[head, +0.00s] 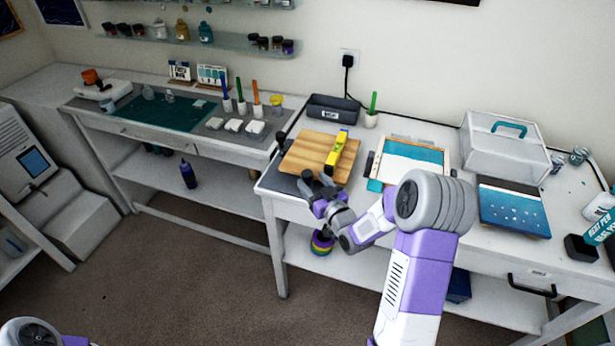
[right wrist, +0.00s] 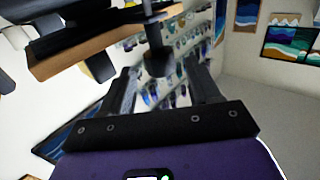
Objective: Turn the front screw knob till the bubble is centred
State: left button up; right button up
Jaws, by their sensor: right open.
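A wooden board (head: 305,152) lies on the white bench with a yellow spirit level (head: 337,150) on it. The bubble is too small to make out. In the right wrist view the board's edge (right wrist: 75,52) shows at upper left, with a dark knob on a stem (right wrist: 154,62) beside it. My right gripper (head: 318,184) is at the board's front edge. In the wrist view its open fingers (right wrist: 165,90) stand on either side of the knob, with gaps; whether it touches cannot be told. My left gripper is out of view.
A framed teal panel (head: 415,152) lies right of the board. A dark bin (head: 333,108) and a cup with a green stick (head: 371,120) stand behind it. A white case (head: 505,140) and a blue panel (head: 513,208) are further right.

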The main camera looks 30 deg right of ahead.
aim_at(310, 179)
jog(key=shift+w, duration=1.9)
jog(key=shift+f, duration=0.1)
jog(key=c, duration=0.9)
